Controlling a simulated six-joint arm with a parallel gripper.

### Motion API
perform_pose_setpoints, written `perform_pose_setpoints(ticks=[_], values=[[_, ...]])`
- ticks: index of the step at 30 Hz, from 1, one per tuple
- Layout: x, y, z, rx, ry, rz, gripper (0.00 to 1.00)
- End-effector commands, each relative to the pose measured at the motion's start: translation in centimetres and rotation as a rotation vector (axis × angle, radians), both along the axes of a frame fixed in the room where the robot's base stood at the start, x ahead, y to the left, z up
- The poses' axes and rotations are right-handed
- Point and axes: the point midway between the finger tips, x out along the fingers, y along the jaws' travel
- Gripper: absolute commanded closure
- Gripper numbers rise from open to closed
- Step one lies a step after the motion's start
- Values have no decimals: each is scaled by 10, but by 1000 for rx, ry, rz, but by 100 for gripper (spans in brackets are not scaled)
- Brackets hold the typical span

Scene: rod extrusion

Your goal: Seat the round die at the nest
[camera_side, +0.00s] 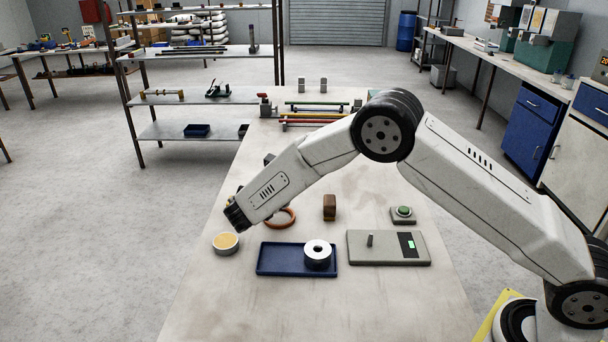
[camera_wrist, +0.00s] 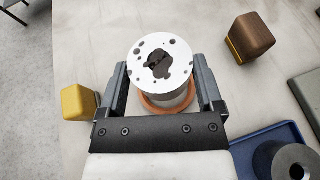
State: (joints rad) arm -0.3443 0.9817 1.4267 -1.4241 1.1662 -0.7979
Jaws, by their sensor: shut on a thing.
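The round die (camera_wrist: 171,52) is a pale metal cylinder with a dark irregular opening and several small holes in its face. My gripper (camera_wrist: 158,66) is shut on its sides in the wrist view. An orange ring (camera_wrist: 158,107) shows below the die, which hides part of it; I cannot tell whether the die rests inside it or hangs above. The ring also shows in the side view (camera_side: 289,220), partly behind my arm. I cannot tell for sure whether this ring is the nest.
A blue tray (camera_side: 280,267) holds a metal ring-shaped cylinder (camera_side: 318,248). A brown block (camera_side: 330,213), a grey plate with a peg (camera_side: 380,257), a green button box (camera_side: 403,215) and a bowl (camera_side: 226,249) stand nearby. A yellow block (camera_wrist: 78,102) is left of my gripper. The front table is clear.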

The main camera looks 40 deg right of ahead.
Motion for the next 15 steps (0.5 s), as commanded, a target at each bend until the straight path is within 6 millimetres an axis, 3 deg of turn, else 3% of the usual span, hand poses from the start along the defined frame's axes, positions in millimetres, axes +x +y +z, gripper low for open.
perform_pose_setpoints(ticks=[15], values=[[1,0,-4,-1,-3,0,100]])
